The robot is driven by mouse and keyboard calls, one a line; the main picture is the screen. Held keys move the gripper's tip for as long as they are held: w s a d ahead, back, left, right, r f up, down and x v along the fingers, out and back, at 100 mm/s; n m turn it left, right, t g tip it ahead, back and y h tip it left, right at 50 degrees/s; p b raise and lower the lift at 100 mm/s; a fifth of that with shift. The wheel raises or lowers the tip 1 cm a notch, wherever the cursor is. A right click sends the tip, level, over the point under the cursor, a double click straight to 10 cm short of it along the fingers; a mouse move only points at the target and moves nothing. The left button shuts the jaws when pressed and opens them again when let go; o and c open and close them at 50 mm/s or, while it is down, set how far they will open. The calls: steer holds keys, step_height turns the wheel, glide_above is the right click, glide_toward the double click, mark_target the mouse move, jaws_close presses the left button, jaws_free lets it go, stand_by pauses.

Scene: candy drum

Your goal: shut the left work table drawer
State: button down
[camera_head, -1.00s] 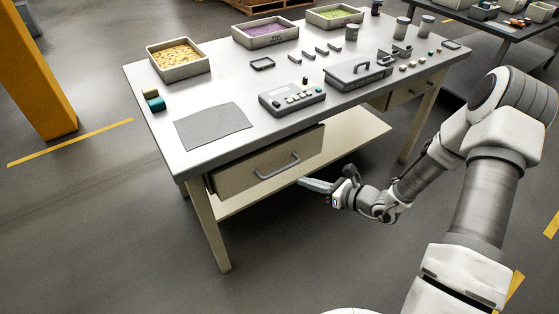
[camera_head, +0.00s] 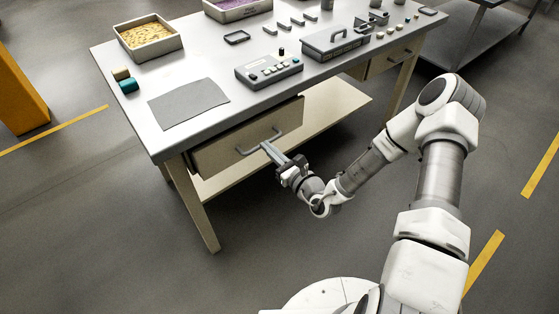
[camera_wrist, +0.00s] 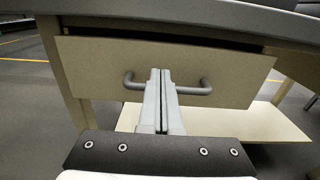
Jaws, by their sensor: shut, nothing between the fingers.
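The left work table drawer (camera_head: 222,151) has a beige front and a grey bar handle (camera_head: 259,143). It stands partly open, with a dark gap above its front in the wrist view (camera_wrist: 235,75). My gripper (camera_head: 266,146) is at the drawer front, its fingers together and empty. In the wrist view the fingertips (camera_wrist: 161,72) reach the middle of the handle (camera_wrist: 192,89) and hide part of it. I cannot tell whether they touch the handle or the front.
The work table (camera_head: 215,66) carries a grey mat (camera_head: 188,103), a button box (camera_head: 268,69), a toolbox (camera_head: 336,40) and a candy tray (camera_head: 148,38). A lower shelf (camera_head: 325,112) runs beneath. The right drawer (camera_head: 390,57) looks shut. Floor before the table is clear.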

mark_target(251, 131)
steer(key=b+x, duration=0.1)
steer(key=x, duration=0.5)
steer(key=shift+s, duration=0.1)
steer(key=shift+a, duration=0.1)
